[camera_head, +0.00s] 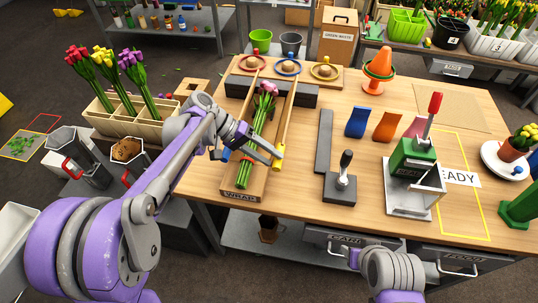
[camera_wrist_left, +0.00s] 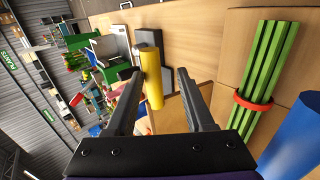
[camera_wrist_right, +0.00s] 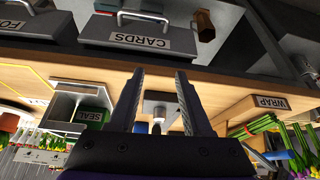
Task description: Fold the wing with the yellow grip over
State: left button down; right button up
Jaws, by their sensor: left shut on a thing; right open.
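The wrap station (camera_head: 243,190) is a wooden board labelled WRAP, with a tulip bunch (camera_head: 262,117) lying along its middle. The wing with the yellow grip (camera_head: 277,164) stands on the bunch's right side; the other wing has a blue grip (camera_head: 225,154) on the left. My left gripper (camera_head: 279,158) is shut on the yellow grip, which also shows between its fingers in the left wrist view (camera_wrist_left: 151,78). There the green stems (camera_wrist_left: 265,70) carry a red band (camera_wrist_left: 254,104). My right gripper (camera_wrist_right: 159,80) is open and empty in front of the table edge.
A black-handled press (camera_head: 341,186) and a green SEAL press (camera_head: 413,160) stand right of the wrap station. A dark flat bar (camera_head: 323,141) lies between. A planter of tulip bunches (camera_head: 141,128) is at left. Drawers sit below the table edge.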

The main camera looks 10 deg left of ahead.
jog(key=shift+w, duration=0.1)
jog(key=shift+c, duration=1.2)
jog(key=shift+w+a+r+y, duration=0.15)
jog(key=shift+w+a+r, duration=0.1)
jog(key=shift+w+r, duration=0.3)
jog(key=shift+w+a+r+y, duration=0.15)
jog(key=shift+w+a+r, duration=0.05)
jog(key=shift+w+r, duration=0.35)
grip_shut()
jog(key=w+a+r+g+y, duration=0.2)
jog(key=w+a+r, duration=0.2)
jog(key=w+r, duration=0.4)
jog(key=w+a+r+g+y, duration=0.2)
jog(key=w+a+r+g, duration=0.15)
jog(key=w+r, duration=0.4)
jog(key=w+a+f, duration=0.2)
jog(key=a+f, duration=0.6)
jog(key=f, duration=0.2)
jog(key=shift+w+a+f+m+t, duration=0.15)
jog(key=shift+a+m+t, duration=0.2)
jog(key=shift+a+m, duration=0.05)
